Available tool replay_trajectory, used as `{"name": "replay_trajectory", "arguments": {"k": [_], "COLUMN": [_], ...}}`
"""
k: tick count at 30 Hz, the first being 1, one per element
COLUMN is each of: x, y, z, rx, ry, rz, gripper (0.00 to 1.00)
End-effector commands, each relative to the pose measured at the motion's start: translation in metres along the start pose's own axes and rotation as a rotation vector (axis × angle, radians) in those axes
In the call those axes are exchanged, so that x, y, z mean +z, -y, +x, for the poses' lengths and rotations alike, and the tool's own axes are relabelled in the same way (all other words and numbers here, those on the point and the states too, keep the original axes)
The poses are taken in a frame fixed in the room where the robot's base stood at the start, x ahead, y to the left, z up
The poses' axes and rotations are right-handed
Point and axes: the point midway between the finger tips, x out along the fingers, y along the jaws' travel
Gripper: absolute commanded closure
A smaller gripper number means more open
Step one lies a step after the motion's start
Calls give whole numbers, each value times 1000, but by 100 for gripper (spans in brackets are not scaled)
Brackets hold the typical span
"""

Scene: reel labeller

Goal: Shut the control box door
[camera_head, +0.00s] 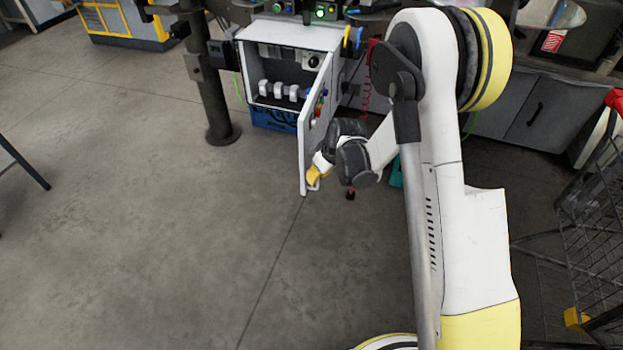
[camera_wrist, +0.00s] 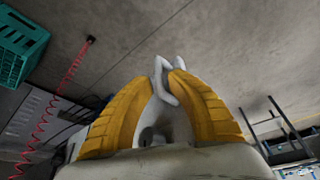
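The white control box (camera_head: 290,40) stands at the upper middle of the head view, its front open. Its door (camera_head: 312,130) stands swung wide open toward me, hinged on the box's right side. My gripper (camera_head: 313,175) is at the door's free lower edge, on its right. In the wrist view the two yellow fingers of my gripper (camera_wrist: 163,76) converge with their tips against the white door handle (camera_wrist: 165,88) between them. They look shut on it. The handle (camera_head: 315,184) shows only partly in the head view.
White switches and a dial sit inside the box. A dark post (camera_head: 212,95) stands left of it, and a blue crate (camera_head: 273,119) is beneath. A red coiled cord hangs to the right. A wire cart (camera_head: 595,240) stands at far right. The floor left of the door is clear.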

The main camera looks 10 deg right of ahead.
Motion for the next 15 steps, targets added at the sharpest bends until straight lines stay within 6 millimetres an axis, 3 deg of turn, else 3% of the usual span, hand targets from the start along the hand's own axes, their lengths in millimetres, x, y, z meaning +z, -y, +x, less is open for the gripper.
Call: {"name": "replay_trajectory", "arguments": {"k": [9,12,15], "x": [4,4,4], "y": [-1,-1,-1], "z": [6,6,6], "rx": [0,0,0], "ry": [0,0,0], "rz": [-1,-1,-1], "gripper": [80,100,100]}}
